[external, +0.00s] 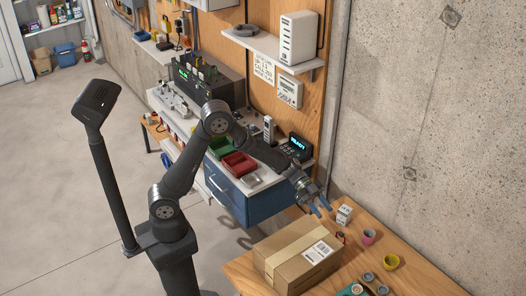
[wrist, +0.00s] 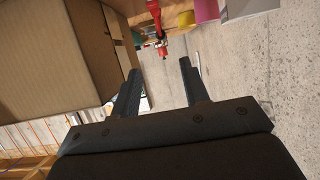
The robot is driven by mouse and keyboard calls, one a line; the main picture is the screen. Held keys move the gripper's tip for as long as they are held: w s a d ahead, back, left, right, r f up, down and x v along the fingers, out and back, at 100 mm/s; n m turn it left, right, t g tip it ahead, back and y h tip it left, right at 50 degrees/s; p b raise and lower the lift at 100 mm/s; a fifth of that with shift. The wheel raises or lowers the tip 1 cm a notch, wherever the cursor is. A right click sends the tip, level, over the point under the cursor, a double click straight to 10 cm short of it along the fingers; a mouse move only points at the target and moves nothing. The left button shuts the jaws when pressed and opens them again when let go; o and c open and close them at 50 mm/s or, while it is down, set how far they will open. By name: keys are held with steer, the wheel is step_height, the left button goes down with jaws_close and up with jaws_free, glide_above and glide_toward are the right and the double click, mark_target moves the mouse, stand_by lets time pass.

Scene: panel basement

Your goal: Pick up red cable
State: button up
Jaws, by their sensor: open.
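My gripper (external: 320,207) is open and empty. A small red item (external: 340,237) lies on the table just right of the box. In the wrist view a thin red thing (wrist: 155,20) shows ahead of the fingertips, apart from them. It is too small to tell whether it is the red cable. No other clear red cable shows.
The cardboard box (external: 284,268) stands close beside my gripper and fills the left of the wrist view (wrist: 70,45). A small white box (external: 344,215), a pink cup (external: 368,237) and a yellow cup (external: 390,261) stand nearby. Grey tape rolls (external: 369,277) lie at the front.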

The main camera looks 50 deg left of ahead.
mark_target(341, 233)
steer(key=x, duration=0.7)
steer(key=shift+d, duration=0.1)
steer(key=shift+x, duration=2.7)
steer(key=shift+w+f, duration=0.15)
steer(key=shift+w, duration=0.05)
steer(key=shift+c, duration=0.2)
jaws_close()
